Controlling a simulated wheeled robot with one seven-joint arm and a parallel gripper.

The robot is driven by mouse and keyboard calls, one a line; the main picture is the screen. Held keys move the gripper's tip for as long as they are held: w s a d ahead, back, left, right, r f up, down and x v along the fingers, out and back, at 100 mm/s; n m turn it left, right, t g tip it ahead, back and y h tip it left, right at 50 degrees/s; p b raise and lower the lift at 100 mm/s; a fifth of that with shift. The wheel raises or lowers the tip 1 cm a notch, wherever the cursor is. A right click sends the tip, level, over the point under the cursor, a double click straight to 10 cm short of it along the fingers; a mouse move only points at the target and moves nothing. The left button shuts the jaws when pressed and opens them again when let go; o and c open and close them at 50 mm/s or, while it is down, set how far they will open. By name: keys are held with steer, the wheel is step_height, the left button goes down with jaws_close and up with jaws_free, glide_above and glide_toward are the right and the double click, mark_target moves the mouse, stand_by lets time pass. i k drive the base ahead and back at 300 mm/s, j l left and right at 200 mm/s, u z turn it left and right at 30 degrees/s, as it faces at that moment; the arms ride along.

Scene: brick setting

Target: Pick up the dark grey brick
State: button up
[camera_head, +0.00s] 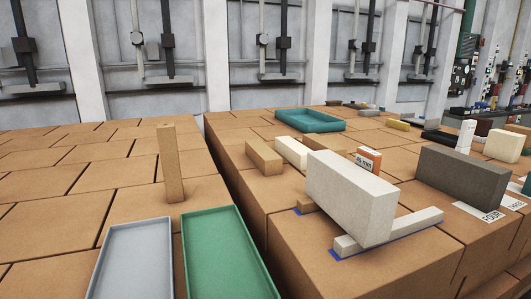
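The dark grey brick (463,180) stands on its long edge on the box-topped surface at the right. White labels with black print lie in front of it, one reading FOUR (484,213). A large pale grey block (350,193) is to its left, nearer to me, with a gap between them. My gripper is not in this view.
The pale block rests tilted on small supports, including a light bar (388,232). A grey tray (108,252), a green tray (186,240) and an upright tan block (170,160) are at left. A teal tray (309,128) and a cream block (503,146) are farther back.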

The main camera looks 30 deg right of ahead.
mark_target(482, 185)
steer(key=k+j+z, duration=0.1)
steer(key=z, duration=1.3)
